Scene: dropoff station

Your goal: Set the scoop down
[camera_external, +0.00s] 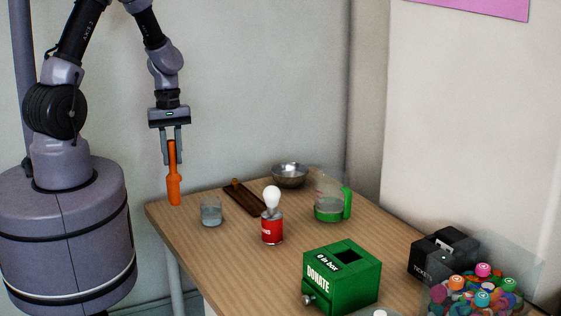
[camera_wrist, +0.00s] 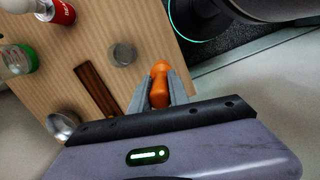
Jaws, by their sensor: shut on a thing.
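The scoop (camera_external: 173,187) is orange and hangs upright, its long body pointing down, with its upper end between the fingers of my gripper (camera_external: 171,134). In the wrist view the orange scoop (camera_wrist: 159,84) sits between the two grey fingers of my gripper (camera_wrist: 158,92), which is shut on it. In the outside view the scoop is at the left end of the wooden table (camera_external: 210,255).
A glass of water (camera_external: 211,212), a dark wooden tray (camera_external: 244,198), a metal bowl (camera_external: 290,175) and a red can with a bulb (camera_external: 272,226) stand nearby. A green-handled jug (camera_external: 331,204), green donation box (camera_external: 342,277) and black ticket box (camera_external: 443,257) stand farther right.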

